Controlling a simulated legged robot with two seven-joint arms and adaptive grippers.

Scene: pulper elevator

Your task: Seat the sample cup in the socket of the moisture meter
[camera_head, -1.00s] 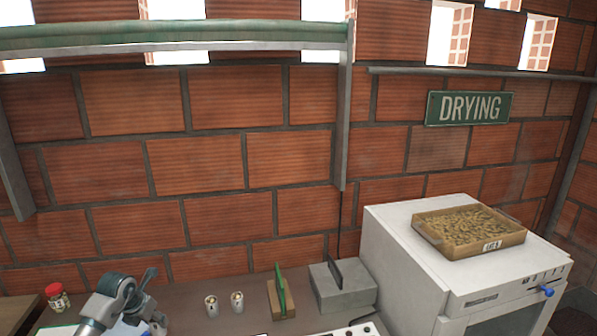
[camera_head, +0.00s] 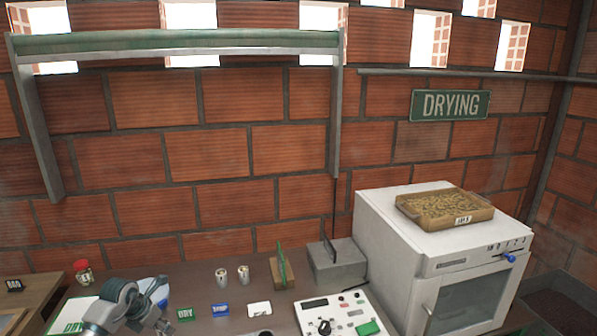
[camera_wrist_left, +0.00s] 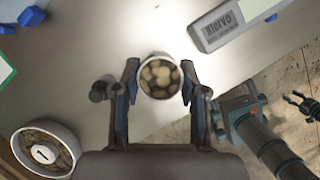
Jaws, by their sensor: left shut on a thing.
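In the left wrist view, the sample cup (camera_wrist_left: 159,76), a small round pale cup full of beans, sits between the fingers of my left gripper (camera_wrist_left: 158,90), which is shut on it. In the head view my left gripper (camera_head: 150,318) is low at the left over the table, and the cup in it cannot be made out. A white instrument (camera_head: 338,310) with a dial and a green button, apparently the moisture meter, stands at the bottom centre, apart from that gripper. Its socket cannot be made out. An arm part at the right of the wrist view is unclear.
Two small cups (camera_head: 232,275) stand on the table behind small cards (camera_head: 220,309). A wooden block with a green plate (camera_head: 281,268) and a grey box (camera_head: 337,262) stand behind the meter. A white oven (camera_head: 435,255) bears a bean tray (camera_head: 445,208). A red-lidded jar (camera_head: 84,272) is at left.

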